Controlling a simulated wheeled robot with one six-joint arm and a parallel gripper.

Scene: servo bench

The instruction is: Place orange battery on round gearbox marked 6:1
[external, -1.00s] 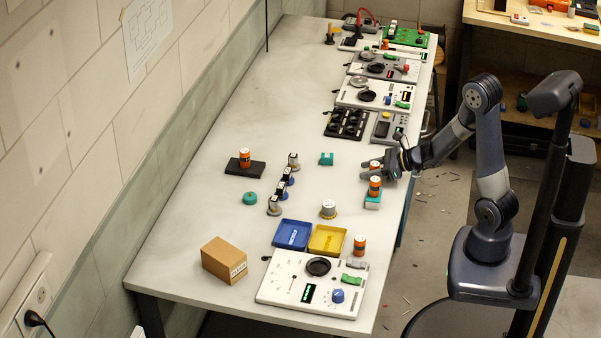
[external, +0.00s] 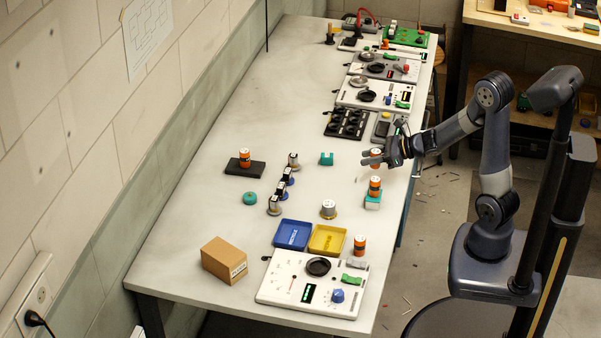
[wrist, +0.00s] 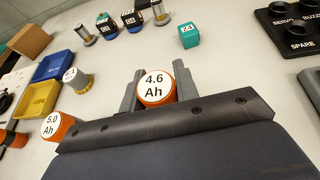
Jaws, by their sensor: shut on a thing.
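My gripper (external: 374,158) is shut on an orange battery (external: 376,153) and holds it above the right side of the bench. In the wrist view the battery's white top reads 4.6 Ah (wrist: 155,88), between the two grey fingers (wrist: 155,85). A round silver gearbox with a brass-coloured base (external: 328,209) stands on the bench, nearer the front, beyond the yellow tray. In the wrist view the gearbox (wrist: 77,79) is at the left; its label ends in ":1", the first digit being hard to read. Its visible top is bare. The held battery is well apart from it.
Another orange battery, marked 5.0 Ah (wrist: 57,125), stands on a teal block (external: 372,203) close by. More batteries stand by the yellow tray (external: 327,240) and on a black plate (external: 231,168). A teal block (external: 326,158) and several motor parts (external: 288,178) occupy mid-bench.

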